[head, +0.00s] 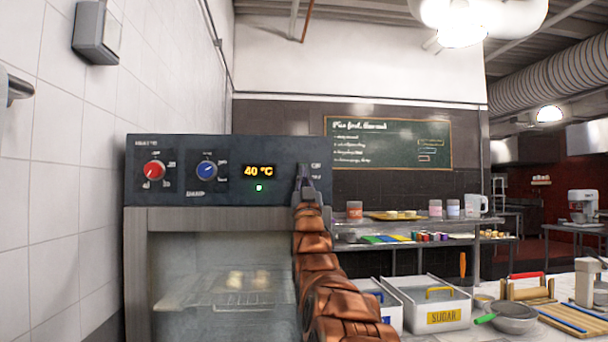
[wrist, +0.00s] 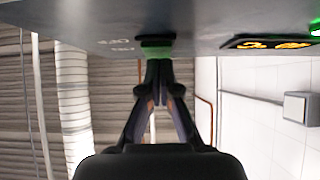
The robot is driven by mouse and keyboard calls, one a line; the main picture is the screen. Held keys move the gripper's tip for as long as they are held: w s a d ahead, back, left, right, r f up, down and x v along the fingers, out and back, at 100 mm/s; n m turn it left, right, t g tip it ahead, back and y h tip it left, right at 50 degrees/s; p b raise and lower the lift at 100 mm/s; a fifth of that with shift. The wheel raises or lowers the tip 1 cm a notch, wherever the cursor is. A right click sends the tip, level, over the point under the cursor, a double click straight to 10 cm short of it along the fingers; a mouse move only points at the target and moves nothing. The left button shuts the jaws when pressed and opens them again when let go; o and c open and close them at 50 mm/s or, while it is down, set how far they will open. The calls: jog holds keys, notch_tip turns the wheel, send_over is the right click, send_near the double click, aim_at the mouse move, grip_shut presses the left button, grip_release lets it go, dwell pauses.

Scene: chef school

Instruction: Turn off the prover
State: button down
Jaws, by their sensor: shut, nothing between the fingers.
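The prover (head: 230,212) stands at the left against the tiled wall. Its dark control panel has a red knob (head: 154,170), a blue knob (head: 207,170) and a lit display (head: 258,171) reading 40 °C above a green light (head: 258,188). My gripper (head: 305,172) is at the right end of the panel, fingers shut and empty. In the wrist view, the closed fingertips (wrist: 157,72) are right at a small switch with a green face (wrist: 156,50), beside ON and OFF lettering. I cannot tell whether they touch it. The head view hides the switch behind my gripper.
Pale dough pieces (head: 235,280) sit on a wire rack behind the prover's glass. To the right, a counter holds a white sugar bin (head: 440,312), a bowl (head: 513,317) and rolling pins. A shelf (head: 400,243) with jars stands behind.

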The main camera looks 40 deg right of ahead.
jog(key=shift+w+d, duration=0.1)
dwell(0.5)
jog(key=s+a+f+b, duration=0.5)
jog(key=s+a, duration=0.2)
jog(key=s, duration=0.2)
jog(key=shift+s+f, duration=0.2)
jog(key=shift+f, duration=0.15)
dwell(0.4)
jog(key=shift+a, duration=0.1)
dwell(0.6)
